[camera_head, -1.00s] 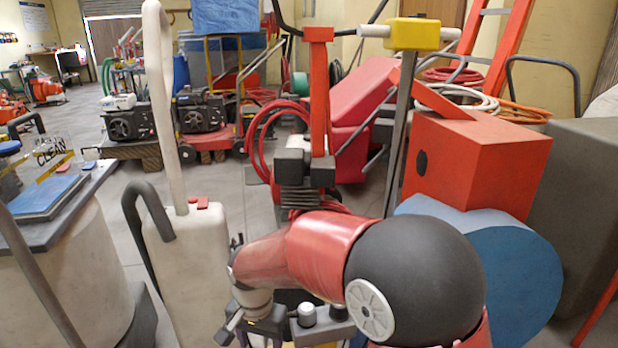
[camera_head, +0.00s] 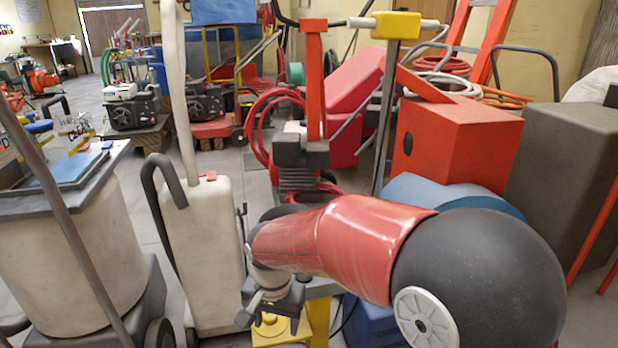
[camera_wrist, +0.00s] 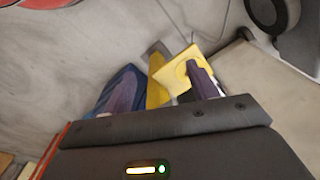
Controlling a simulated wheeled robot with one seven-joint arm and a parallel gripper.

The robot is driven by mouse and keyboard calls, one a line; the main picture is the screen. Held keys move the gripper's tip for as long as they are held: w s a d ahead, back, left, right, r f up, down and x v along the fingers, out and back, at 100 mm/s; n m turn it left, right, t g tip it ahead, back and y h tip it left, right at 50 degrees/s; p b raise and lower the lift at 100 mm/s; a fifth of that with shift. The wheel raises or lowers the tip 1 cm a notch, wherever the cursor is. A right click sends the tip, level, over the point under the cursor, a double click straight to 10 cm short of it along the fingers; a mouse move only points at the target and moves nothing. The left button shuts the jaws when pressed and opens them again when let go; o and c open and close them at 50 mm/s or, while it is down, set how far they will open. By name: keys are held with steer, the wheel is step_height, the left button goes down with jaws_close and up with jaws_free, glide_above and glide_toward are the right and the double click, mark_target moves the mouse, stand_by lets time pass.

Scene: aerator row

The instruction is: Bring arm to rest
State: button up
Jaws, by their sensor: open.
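My gripper (camera_head: 271,322) hangs low in front of me in the head view, pointing down, at the end of my red and black arm. In the wrist view its two dark fingers (camera_wrist: 162,85) stand apart, and I see nothing held between them. A yellow part (camera_head: 285,330) lies below and behind the fingers in the head view. Yellow also shows beyond the fingers in the wrist view (camera_wrist: 186,68). I cannot tell the distance between it and the fingers.
A pale upright tank (camera_head: 204,250) stands just left of my gripper. A larger pale drum (camera_head: 75,255) is further left. An orange box (camera_head: 460,150), a blue rounded body (camera_head: 440,192) and a grey cabinet (camera_head: 570,170) crowd the right. Bare floor shows at centre left (camera_head: 140,215).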

steer(key=s+d+r+n+t+p, duration=0.1)
steer(key=s+d+r+t+p, duration=0.3)
steer(key=d+r, duration=0.9)
steer(key=s+d+r+n+t, duration=0.1)
steer(key=s+d+r, duration=0.2)
steer(key=s+d, duration=0.6)
steer(key=shift+s+n, duration=0.3)
steer(key=shift+s, duration=0.55)
